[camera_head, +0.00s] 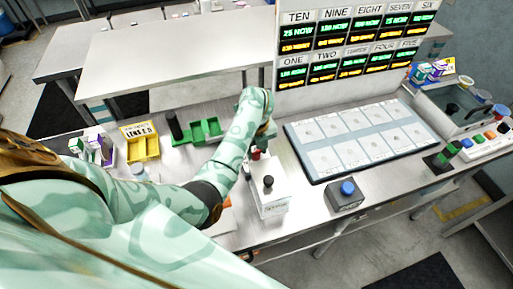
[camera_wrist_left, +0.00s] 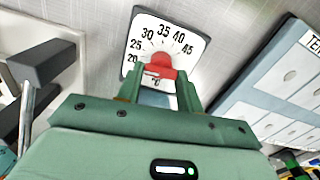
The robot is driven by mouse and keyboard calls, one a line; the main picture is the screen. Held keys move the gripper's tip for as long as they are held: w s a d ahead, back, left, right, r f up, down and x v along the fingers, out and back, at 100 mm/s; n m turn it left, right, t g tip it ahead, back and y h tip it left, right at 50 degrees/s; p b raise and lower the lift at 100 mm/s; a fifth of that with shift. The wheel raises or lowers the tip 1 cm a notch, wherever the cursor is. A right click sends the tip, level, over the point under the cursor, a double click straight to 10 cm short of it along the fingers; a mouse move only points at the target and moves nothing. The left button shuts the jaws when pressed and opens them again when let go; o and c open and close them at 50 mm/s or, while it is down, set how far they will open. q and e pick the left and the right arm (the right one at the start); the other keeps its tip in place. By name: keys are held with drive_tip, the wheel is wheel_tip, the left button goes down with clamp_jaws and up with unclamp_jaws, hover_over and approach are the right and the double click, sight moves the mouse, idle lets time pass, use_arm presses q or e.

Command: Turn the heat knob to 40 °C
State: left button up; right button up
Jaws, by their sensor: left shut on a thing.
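The heat knob (camera_wrist_left: 160,68) is red and sits on a white dial plate (camera_wrist_left: 190,38) marked from 20 to 45 °C in the left wrist view. My left gripper (camera_wrist_left: 159,85) is shut on the knob, with a green finger on each side of it. Which mark the knob points to I cannot tell. In the head view my left gripper (camera_head: 260,142) reaches down to the back of a white device (camera_head: 271,205), where a little red shows beside it. My right gripper is not in view.
A black post (camera_head: 268,184) stands on the device's front part. To its right are a box with a blue button (camera_head: 347,189) and a large tray of white panels (camera_head: 326,160). Green (camera_head: 207,131) and yellow (camera_head: 144,149) holders stand left. A display board (camera_head: 352,40) rises behind.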

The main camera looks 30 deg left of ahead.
use_arm(q)
drive_tip(key=m+p, duration=0.1)
drive_tip(key=m, duration=0.2)
drive_tip(key=shift+r+m, duration=0.1)
drive_tip(key=shift+m, duration=0.2)
drive_tip(key=m+p, duration=0.1)
drive_tip(key=m, duration=0.2)
drive_tip(key=shift+m, duration=0.3)
drive_tip(key=m+p, duration=0.2)
drive_tip(key=m, duration=0.4)
drive_tip(key=shift+a+p, duration=0.2)
drive_tip(key=shift+p, duration=0.2)
drive_tip(key=m+p, duration=0.1)
drive_tip(key=m, duration=0.3)
drive_tip(key=shift+m+p, duration=0.3)
drive_tip(key=shift+m, duration=0.1)
drive_tip(key=m+p, duration=0.1)
drive_tip(key=m, duration=0.3)
drive_tip(key=shift+a, duration=0.1)
drive_tip(key=shift+m, duration=0.3)
drive_tip(key=o, duration=1)
